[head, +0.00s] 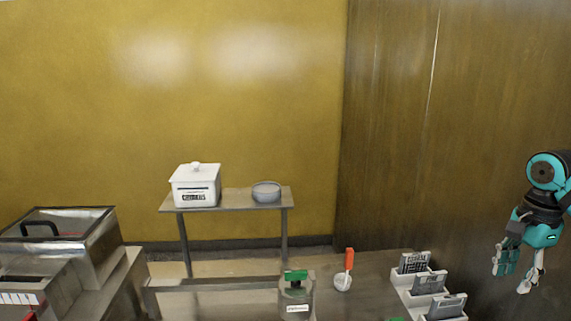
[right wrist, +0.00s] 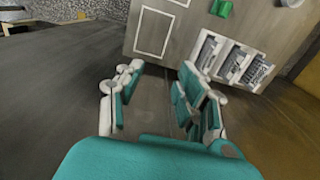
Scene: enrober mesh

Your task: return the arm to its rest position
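My right gripper (head: 517,268) hangs at the right edge of the head view, in front of the brown wall panel, with its fingers pointing down. Its teal and white fingers are apart with nothing between them. In the right wrist view the same gripper (right wrist: 158,82) is open and empty, with bare floor between the fingers. The table shows beyond the fingertips there. My left gripper is in neither view.
A white rack (head: 407,294) with several mesh panels stands at the table's right end. A red-handled scoop (head: 348,262) and a green-lidded jar (head: 296,298) are left of it. Behind, a small table (head: 232,200) holds a white lidded box (head: 195,187) and a bowl (head: 266,192). A machine (head: 85,240) stands left.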

